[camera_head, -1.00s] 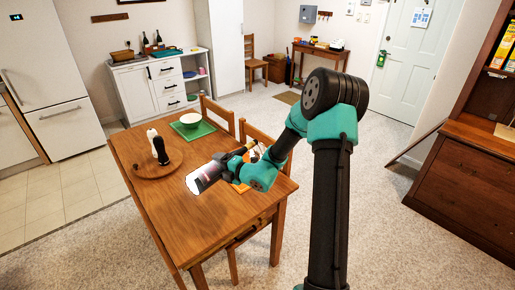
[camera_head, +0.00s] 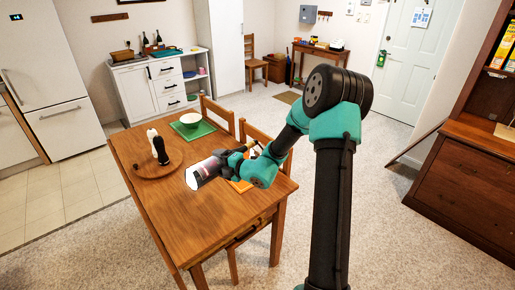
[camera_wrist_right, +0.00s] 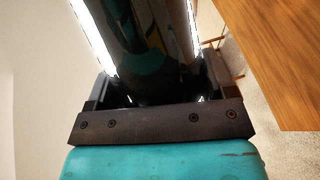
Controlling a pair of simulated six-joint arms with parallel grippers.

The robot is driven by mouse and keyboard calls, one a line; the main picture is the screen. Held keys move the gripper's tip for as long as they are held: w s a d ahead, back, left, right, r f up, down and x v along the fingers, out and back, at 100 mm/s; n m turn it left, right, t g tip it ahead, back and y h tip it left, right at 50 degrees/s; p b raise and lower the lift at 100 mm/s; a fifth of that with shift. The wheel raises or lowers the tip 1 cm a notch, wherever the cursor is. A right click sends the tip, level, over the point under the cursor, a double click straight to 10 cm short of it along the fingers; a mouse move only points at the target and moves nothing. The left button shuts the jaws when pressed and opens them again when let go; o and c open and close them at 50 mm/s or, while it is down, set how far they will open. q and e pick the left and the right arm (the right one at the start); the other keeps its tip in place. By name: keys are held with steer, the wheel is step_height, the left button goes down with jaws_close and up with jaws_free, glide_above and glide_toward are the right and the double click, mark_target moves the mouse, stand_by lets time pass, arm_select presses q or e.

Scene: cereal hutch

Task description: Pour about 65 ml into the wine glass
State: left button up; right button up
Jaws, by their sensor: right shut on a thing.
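My right gripper (camera_head: 222,161) is shut on a dark glossy bottle with a pale label (camera_head: 206,171). The bottle is tilted well over above the wooden table, its bright round end toward the lower left. Its other end is mostly hidden behind my gripper and wrist. In the right wrist view the dark bottle (camera_wrist_right: 150,40) sits between the fingers. I cannot make out a wine glass; my arm covers part of the table's right side. My left gripper is not in view.
The table (camera_head: 190,220) holds a round wooden board (camera_head: 145,172) with a white and a black mill (camera_head: 159,148), and a green mat (camera_head: 205,133) under a bowl (camera_head: 190,119). The table's near left is clear.

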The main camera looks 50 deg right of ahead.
steer(key=shift+a, duration=0.35)
steer(key=shift+r, duration=0.2)
stand_by(1.5)
steer(key=shift+f, duration=0.1)
steer(key=shift+a+f+n, duration=0.15)
steer(key=shift+f+n, duration=0.25)
steer(key=shift+f, duration=0.55)
steer(key=shift+f+n+h, duration=0.3)
steer(key=shift+f+n, duration=0.6)
steer(key=shift+f, duration=0.2)
steer(key=shift+f+n+h, duration=0.3)
steer(key=shift+f, duration=0.45)
stand_by(0.6)
